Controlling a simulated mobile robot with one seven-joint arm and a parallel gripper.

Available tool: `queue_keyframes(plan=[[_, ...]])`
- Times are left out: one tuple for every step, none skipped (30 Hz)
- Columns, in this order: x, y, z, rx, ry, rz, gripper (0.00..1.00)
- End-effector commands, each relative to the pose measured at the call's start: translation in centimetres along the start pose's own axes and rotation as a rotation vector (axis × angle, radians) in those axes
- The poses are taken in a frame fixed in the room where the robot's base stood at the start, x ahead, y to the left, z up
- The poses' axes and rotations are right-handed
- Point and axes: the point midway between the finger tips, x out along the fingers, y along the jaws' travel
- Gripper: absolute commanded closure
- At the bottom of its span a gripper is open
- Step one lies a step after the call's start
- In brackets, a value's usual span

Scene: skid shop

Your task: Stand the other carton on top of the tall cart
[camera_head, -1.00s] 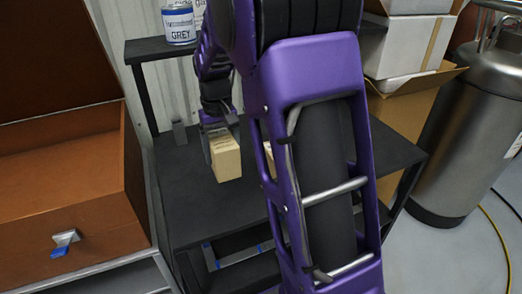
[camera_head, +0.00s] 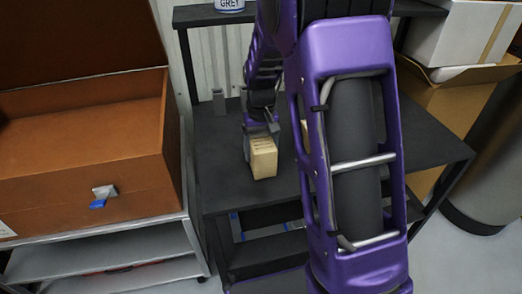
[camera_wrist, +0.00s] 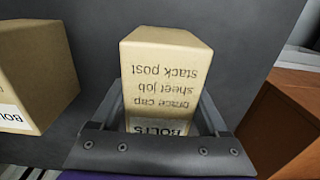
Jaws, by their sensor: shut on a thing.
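My gripper (camera_head: 261,136) is shut on a small tan carton (camera_head: 263,160), just above or at the black top of a stand (camera_head: 225,165). I cannot tell whether the carton touches it. In the wrist view, the held carton (camera_wrist: 165,62) is between the fingers, with "stack post", "sheet job", "brace cap" and "BOLTS" printed upside down. A second tan carton (camera_wrist: 30,75) with a BOLTS label stands to its left, apart from it; in the head view it (camera_head: 304,130) is mostly hidden behind my arm. I cannot tell which piece is the tall cart.
An open brown case (camera_head: 85,150) sits on a grey wheeled cart (camera_head: 100,256) at the left. A GREY paint can (camera_head: 230,4) stands on the raised back shelf (camera_head: 200,14). Boxes (camera_head: 455,38) and a steel tank (camera_head: 500,165) are at the right. My arm hides the stand's middle.

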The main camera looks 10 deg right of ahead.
Motion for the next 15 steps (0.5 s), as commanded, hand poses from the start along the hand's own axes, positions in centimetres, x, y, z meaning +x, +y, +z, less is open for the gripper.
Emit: queue_keyframes(plan=[[0.23,0.01,-0.02,0.000,0.001,0.000,1.00],[0.17,0.01,0.01,0.000,-0.001,0.000,0.17],[0.15,0.01,0.02,0.000,-0.001,0.000,0.10],[0.15,0.01,0.02,0.000,-0.001,0.000,0.05],[0.15,0.01,0.02,0.000,-0.001,0.000,0.00],[0.14,0.01,0.02,0.000,-0.001,0.000,0.00],[0.14,0.01,0.01,0.000,-0.001,0.000,0.00],[0.14,0.01,0.01,0.000,-0.001,0.000,0.00],[0.14,0.01,0.01,0.000,-0.001,0.000,0.00],[0.14,0.01,0.01,0.000,-0.001,0.000,0.00],[0.12,0.01,0.01,0.000,-0.001,0.000,0.00],[0.01,0.01,0.01,0.000,0.000,0.000,0.00],[-0.15,0.01,0.00,0.000,0.000,0.000,0.00],[-0.36,0.00,-0.01,0.000,0.000,0.000,0.00],[-0.65,0.00,-0.05,0.000,0.002,0.000,0.00]])
